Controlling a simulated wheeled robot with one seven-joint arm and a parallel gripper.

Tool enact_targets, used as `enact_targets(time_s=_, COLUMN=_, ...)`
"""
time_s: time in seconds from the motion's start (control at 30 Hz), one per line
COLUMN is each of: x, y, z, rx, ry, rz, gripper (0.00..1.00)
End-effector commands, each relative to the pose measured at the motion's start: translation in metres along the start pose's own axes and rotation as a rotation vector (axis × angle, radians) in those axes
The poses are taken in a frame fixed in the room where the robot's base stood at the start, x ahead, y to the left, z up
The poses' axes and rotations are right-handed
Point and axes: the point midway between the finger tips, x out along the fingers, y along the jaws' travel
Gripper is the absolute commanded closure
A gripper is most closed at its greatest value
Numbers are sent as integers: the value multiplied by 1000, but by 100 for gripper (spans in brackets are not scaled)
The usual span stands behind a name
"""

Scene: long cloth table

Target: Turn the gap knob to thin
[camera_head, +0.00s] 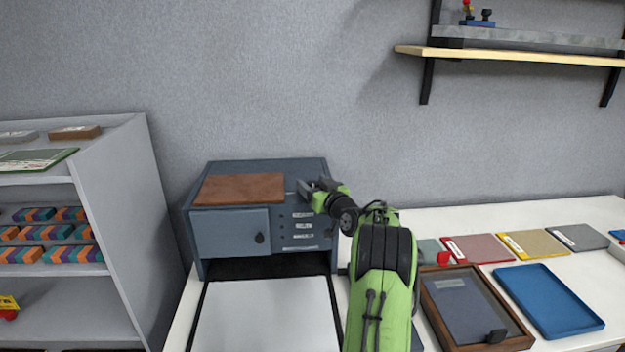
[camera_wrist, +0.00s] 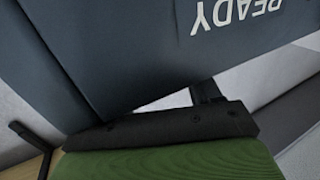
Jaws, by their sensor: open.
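A blue-grey machine (camera_head: 229,233) stands at the back of the table, with a brown board (camera_head: 240,188) on top. A small dark knob (camera_head: 259,238) sits on its left front panel; I cannot tell whether this is the gap knob. A panel with several small white labels (camera_head: 302,226) is on the front right, too small to read. My gripper (camera_head: 310,187) is open and empty at the machine's upper right, by its top edge. In the wrist view, an upside-down READY label (camera_wrist: 235,14) shows on the machine's dark face, close to the camera. No thin mark is readable.
A white sheet (camera_head: 265,315) lies before the machine. To the right are a wooden frame tray (camera_head: 430,308), a blue tray (camera_head: 548,300) and several coloured folders (camera_head: 475,248). A grey shelf unit (camera_head: 120,220) stands left; a wall shelf (camera_head: 510,56) hangs upper right.

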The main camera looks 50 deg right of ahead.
Motion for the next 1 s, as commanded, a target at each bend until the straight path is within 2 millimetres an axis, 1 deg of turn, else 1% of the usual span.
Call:
enact_targets(time_s=0.03, x=5, y=0, z=0, rx=0, ry=0, rz=-1, gripper=37)
enact_targets(time_s=0.1, x=9, y=0, z=0, rx=1, ry=1, rz=0, gripper=37)
enact_targets(time_s=0.33, x=10, y=0, z=0, rx=1, ry=0, rz=1, gripper=37)
enact_targets(time_s=0.37, x=10, y=0, z=0, rx=1, ry=0, rz=1, gripper=39)
enact_targets(time_s=0.5, x=10, y=0, z=0, rx=1, ry=0, rz=1, gripper=60)
enact_targets(time_s=0.67, x=10, y=0, z=0, rx=1, ry=0, rz=1, gripper=85)
enact_targets(time_s=0.7, x=10, y=0, z=0, rx=1, ry=0, rz=1, gripper=87)
enact_targets(time_s=0.87, x=10, y=-1, z=1, rx=0, ry=0, rz=10, gripper=87)
enact_targets(time_s=1.0, x=10, y=-1, z=1, rx=-1, ry=1, rz=49, gripper=87)
